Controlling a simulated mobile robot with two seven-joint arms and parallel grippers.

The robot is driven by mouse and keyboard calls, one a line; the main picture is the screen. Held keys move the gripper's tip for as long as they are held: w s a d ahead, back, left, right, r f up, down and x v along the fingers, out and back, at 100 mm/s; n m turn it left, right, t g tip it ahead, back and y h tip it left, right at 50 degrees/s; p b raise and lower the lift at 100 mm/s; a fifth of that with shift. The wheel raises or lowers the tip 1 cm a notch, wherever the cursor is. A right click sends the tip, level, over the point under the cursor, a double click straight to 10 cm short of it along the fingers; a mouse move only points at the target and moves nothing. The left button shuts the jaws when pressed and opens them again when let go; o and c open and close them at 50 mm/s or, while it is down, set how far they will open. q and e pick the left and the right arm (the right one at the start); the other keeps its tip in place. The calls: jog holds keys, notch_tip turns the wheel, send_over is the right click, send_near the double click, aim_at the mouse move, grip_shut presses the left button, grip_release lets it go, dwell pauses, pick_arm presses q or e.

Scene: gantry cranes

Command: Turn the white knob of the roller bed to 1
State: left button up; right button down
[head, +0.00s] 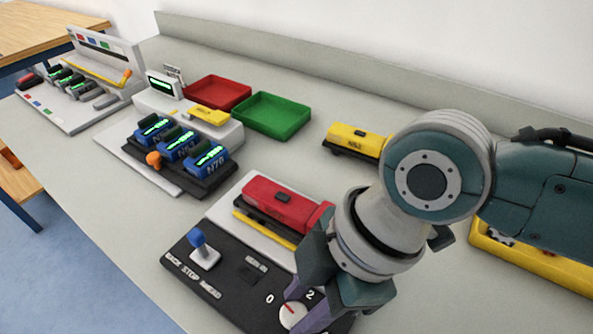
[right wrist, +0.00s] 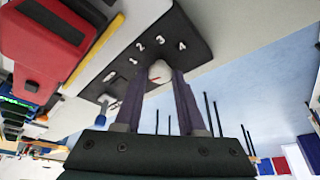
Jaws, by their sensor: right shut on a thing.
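The white knob (head: 292,316) sits at the front right of the black control panel (head: 225,283), which also carries a blue-topped lever (head: 201,244). The knob has a red mark whose exact number I cannot tell. In the head view 0 and 2 show beside it; the spot between them is covered by a finger. In the right wrist view the knob (right wrist: 159,72) is between the two purple fingertips, with 1, 2, 3 and 4 printed around it. My right gripper (right wrist: 158,80) is shut on the knob. My left gripper is not in view.
A red vehicle (head: 285,203) rests on the light bed behind the panel. A yellow vehicle (head: 355,138), a green tray (head: 272,115) and a red tray (head: 217,92) lie farther back. Blue units (head: 178,145) stand to the left. Bare tabletop lies left of the panel.

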jog(key=m+p, duration=0.2)
jog(key=m+t+p, duration=0.1)
jog(key=shift+s+r+p, duration=0.2)
jog(key=shift+r+p, duration=0.05)
jog(key=shift+p, duration=0.05)
jog(key=m+t+p, duration=0.1)
jog(key=m+p, duration=0.1)
jog(key=m, duration=0.1)
jog(key=shift+s+f+h, duration=0.1)
jog(key=shift+h, duration=0.2)
jog(key=shift+a+f+m+t+p, duration=0.1)
jog(key=shift+m+t+p, duration=0.4)
jog(key=shift+m+p, duration=0.25)
jog(key=c, duration=0.5)
grip_release()
